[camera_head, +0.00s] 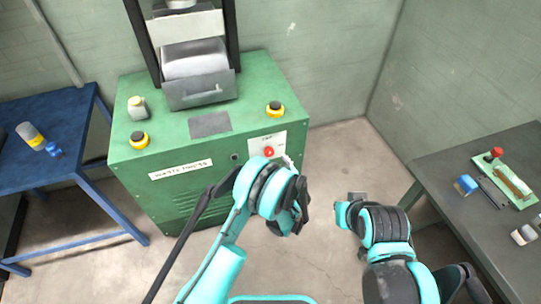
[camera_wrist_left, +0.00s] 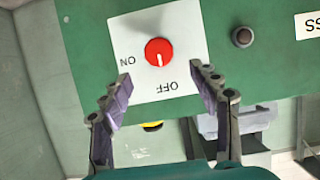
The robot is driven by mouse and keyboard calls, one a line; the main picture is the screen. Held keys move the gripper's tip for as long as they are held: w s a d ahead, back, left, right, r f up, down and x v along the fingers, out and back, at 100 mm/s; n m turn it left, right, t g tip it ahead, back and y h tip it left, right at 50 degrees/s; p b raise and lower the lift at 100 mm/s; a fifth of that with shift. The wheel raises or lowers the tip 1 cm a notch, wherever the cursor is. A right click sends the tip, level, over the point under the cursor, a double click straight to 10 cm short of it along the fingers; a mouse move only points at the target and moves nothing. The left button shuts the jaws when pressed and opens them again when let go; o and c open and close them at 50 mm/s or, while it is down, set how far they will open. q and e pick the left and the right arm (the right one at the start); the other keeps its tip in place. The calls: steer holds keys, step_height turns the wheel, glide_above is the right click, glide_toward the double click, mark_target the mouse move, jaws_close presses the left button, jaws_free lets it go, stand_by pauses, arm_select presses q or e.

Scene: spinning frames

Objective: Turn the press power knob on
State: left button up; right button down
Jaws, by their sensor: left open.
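The red power knob (camera_head: 269,152) sits on a white plate on the front of the green press (camera_head: 190,140). In the left wrist view the knob (camera_wrist_left: 158,52) is round, and its white mark points down towards the word OFF. The word ON is printed to its left in that view. My left gripper (camera_wrist_left: 160,90) is open and empty. Its two fingertips are apart, below and to either side of the knob, and neither is seen touching it. In the head view my left wrist hides most of this gripper. My right gripper (camera_head: 350,207) is low over the floor, its fingers unclear.
Two yellow-ringed black buttons (camera_head: 139,139) (camera_head: 275,108) and a small bottle (camera_head: 137,107) are on the press top. A dark button (camera_wrist_left: 242,37) is beside the knob plate. A blue table (camera_head: 60,130) stands left, and a grey table (camera_head: 470,225) with tools stands right.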

mark_target(270, 153)
arm_select(q)
steer(key=b+x, duration=0.2)
steer(key=x, duration=0.5)
steer(key=shift+w+a+f, duration=0.1)
steer(key=shift+w+f, duration=0.2)
steer(key=c, duration=1.2)
